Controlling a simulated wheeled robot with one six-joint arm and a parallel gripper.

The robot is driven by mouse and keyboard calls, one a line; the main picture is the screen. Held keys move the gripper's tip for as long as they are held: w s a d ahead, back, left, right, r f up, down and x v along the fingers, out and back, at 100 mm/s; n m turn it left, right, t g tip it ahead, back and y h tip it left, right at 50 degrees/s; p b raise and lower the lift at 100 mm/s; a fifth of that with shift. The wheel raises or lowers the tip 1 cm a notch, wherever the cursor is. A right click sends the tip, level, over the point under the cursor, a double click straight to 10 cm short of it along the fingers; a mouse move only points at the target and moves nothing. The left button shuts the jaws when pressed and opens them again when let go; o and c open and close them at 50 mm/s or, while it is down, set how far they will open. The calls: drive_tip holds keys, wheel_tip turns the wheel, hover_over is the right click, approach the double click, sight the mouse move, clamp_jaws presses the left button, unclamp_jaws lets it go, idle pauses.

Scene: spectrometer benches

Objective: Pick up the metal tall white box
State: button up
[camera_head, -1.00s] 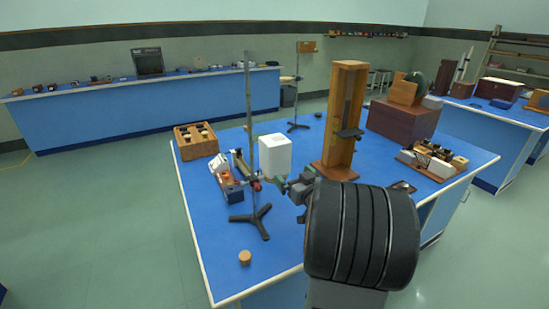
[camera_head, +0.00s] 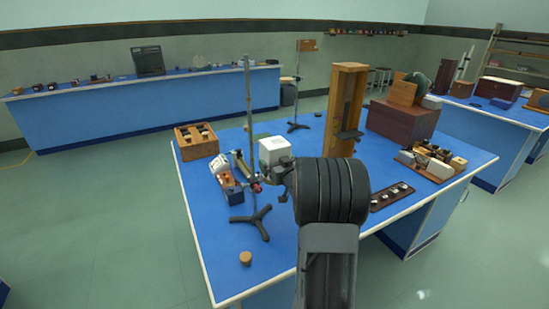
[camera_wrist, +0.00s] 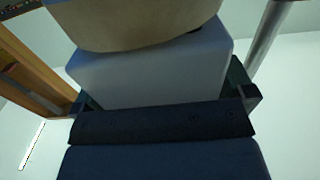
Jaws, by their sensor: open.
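The tall white box (camera_head: 273,149) stands upright on the blue bench, between a metal rod stand (camera_head: 249,130) and a tall wooden frame (camera_head: 346,105). My gripper (camera_head: 279,173) is at the box's near side in the head view and hides its lower part. In the wrist view the pale box (camera_wrist: 150,75) fills the space between the two dark fingers of my gripper (camera_wrist: 168,92), which are open on either side of it. I cannot tell whether either finger touches it. A tan rounded shape (camera_wrist: 135,25) covers the top of the wrist view.
The rod stand's tripod foot (camera_head: 256,221) is left of my arm. A small device (camera_head: 230,187) and a wooden crate (camera_head: 196,141) stand at the left. A dark rack (camera_head: 391,196) and a brown chest (camera_head: 402,120) are at the right. The front left bench is mostly clear.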

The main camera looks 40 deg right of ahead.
drive_tip(key=shift+w, duration=0.2)
drive_tip(key=shift+c, duration=0.4)
drive_tip(key=c, duration=0.7)
drive_tip(key=shift+c, duration=0.7)
drive_tip(key=shift+r, duration=0.1)
